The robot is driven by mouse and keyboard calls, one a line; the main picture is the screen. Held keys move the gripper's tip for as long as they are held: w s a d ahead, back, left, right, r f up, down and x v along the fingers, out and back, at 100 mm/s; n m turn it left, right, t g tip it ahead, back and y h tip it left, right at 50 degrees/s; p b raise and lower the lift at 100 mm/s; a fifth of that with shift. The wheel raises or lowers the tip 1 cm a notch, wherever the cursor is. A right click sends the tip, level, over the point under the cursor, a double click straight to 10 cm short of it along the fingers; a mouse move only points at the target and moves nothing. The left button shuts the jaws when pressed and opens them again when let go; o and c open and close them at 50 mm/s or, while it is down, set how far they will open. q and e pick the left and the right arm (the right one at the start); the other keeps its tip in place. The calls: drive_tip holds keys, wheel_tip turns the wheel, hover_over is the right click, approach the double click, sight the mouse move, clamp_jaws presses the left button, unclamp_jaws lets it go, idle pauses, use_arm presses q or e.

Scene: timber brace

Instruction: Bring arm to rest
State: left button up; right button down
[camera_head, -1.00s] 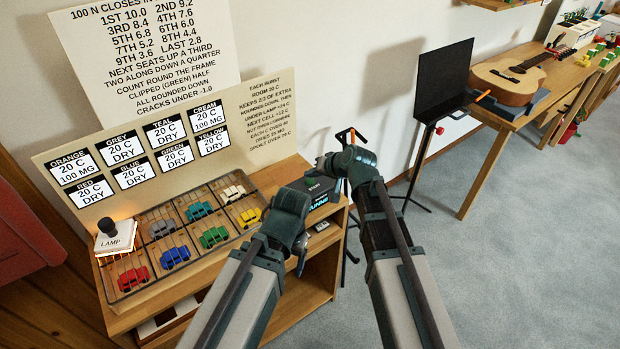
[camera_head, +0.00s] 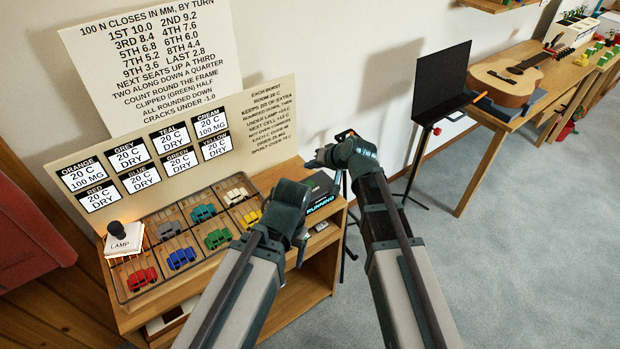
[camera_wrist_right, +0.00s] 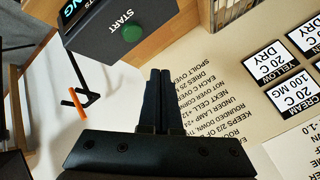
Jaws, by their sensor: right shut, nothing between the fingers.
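My right arm comes in from the lower right in the head view. Its gripper (camera_head: 324,155) is small there, in front of the wall beyond the dark box. In the right wrist view the right gripper (camera_wrist_right: 160,74) has its two dark fingers together with nothing between them, in front of the cream text board (camera_wrist_right: 205,110). The dark box (camera_wrist_right: 118,35) with a green START button (camera_wrist_right: 133,34) is near the fingertips, apart from them in the picture. My left arm ends beside the box; its gripper (camera_head: 301,246) hangs down, mostly hidden behind the arm.
A divided tray (camera_head: 128,297) of coloured clips lies on the wooden bench, with a lamp block (camera_head: 124,240) at its left. Boards of text stand behind. A black music stand (camera_head: 440,82) and a table with a guitar (camera_head: 508,80) stand at right.

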idle(0.5)
use_arm(q)
wheel_tip(320, 180, up, 2)
drive_tip(key=shift+r+p, duration=0.2)
drive_tip(key=shift+p, duration=0.85)
use_arm(e)
drive_tip(key=s+d+f+n+g+h, duration=0.1)
drive_tip(key=s+g+h, duration=0.1)
drive_tip(key=s, duration=0.6)
drive_tip(key=s+d+f+n+g+h, duration=0.1)
drive_tip(key=s+d+n+g+h, duration=0.1)
drive_tip(key=s, duration=0.7)
drive_tip(key=s+d+f+n+g+h, duration=0.1)
drive_tip(key=s+d+f+g+h, duration=0.1)
drive_tip(key=s, duration=0.6)
drive_tip(key=shift+s+d+g+h, duration=0.25)
drive_tip(key=shift+s+g+h, duration=0.1)
drive_tip(key=shift+g+h, duration=0.35)
use_arm(q)
drive_tip(key=shift+c, duration=0.2)
